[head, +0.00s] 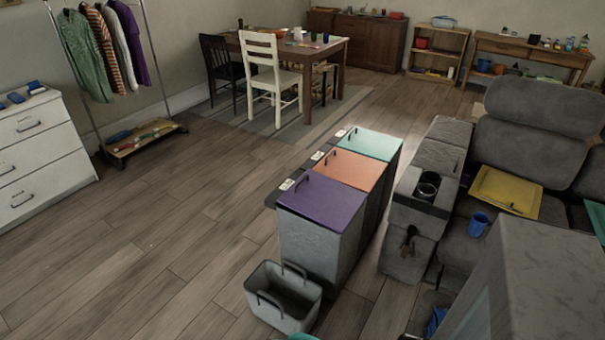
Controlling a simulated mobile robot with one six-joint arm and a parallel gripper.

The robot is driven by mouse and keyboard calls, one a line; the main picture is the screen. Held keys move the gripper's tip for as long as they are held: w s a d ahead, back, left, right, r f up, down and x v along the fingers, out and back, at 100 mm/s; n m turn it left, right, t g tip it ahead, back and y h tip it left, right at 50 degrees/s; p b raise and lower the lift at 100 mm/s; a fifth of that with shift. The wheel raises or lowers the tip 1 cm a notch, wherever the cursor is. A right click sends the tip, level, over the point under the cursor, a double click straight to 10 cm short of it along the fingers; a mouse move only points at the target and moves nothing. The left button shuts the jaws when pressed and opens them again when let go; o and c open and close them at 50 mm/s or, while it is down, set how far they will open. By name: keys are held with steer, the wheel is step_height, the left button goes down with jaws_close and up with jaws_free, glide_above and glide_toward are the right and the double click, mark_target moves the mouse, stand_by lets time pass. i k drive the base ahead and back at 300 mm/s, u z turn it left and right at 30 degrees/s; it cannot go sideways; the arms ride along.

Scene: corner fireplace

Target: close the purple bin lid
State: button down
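The purple bin lid (322,200) lies flat on top of the nearest of three grey bins standing in a row. It looks down on its bin (318,258), though a small gap at its edge would be too small to tell. A dark handle arch stands at its left back corner. An orange lid (352,169) and a teal lid (370,144) top the two bins behind it. My gripper is not in view.
A grey open basket (284,299) with handles stands on the floor before the purple-lidded bin. A grey sofa (530,140) stands to the right, with a yellow tray (506,192) on it. The wooden floor (170,240) to the left is clear. A white dresser (40,155) stands far left.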

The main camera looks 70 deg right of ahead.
mark_target(333, 204)
steer(key=z, duration=0.45)
steer(key=i, duration=0.95)
steer(key=z, duration=0.4)
